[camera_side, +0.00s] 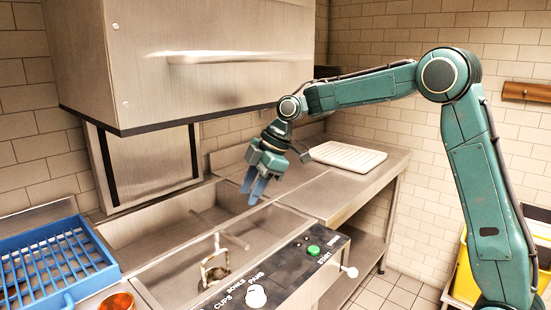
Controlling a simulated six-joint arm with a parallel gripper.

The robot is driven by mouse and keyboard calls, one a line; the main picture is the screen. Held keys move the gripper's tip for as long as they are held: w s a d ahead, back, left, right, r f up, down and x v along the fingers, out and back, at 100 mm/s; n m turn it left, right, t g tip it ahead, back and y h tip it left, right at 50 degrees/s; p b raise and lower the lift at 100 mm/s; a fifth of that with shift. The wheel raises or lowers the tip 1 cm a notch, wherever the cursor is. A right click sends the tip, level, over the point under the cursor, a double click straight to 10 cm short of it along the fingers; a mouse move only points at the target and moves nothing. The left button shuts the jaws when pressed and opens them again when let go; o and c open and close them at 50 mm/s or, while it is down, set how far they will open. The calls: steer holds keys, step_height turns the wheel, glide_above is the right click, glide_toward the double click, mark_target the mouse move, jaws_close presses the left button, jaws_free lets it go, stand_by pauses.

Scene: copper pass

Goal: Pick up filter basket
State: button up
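A pale metal, handle-like piece (215,262) stands up in the near part of the sunken steel tank; it looks like the filter basket's handle. The basket's body is hidden below the tank edge or too dim to make out. My gripper (252,194) hangs over the tank, above and to the right of that piece and clearly apart from it. Its two blue-grey fingers point down with a small gap between them, and nothing is held.
A control panel (290,270) with a green button and knobs borders the tank at the front right. A blue rack (52,262) and a copper-coloured round thing (116,301) are at left. A raised steel hood (190,60) hangs above. A white ribbed tray (346,156) lies on the right counter.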

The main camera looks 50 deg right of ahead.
mark_target(216, 254)
steer(key=w+d+f+n+g+y, duration=0.1)
steer(key=w+f+n+y, duration=0.1)
steer(key=w+f+n, duration=0.3)
steer(key=w+f, duration=0.4)
steer(key=f, duration=0.3)
steer(key=shift+w+d+f+n, duration=0.2)
steer(key=shift+d+f+n, duration=0.05)
steer(key=shift+f+n, duration=0.05)
steer(key=shift+f, duration=0.1)
steer(key=shift+x, duration=4.2)
steer(key=shift+a, duration=0.1)
steer(key=x, duration=0.5)
steer(key=shift+s+a, duration=0.1)
steer(key=shift+s, duration=0.15)
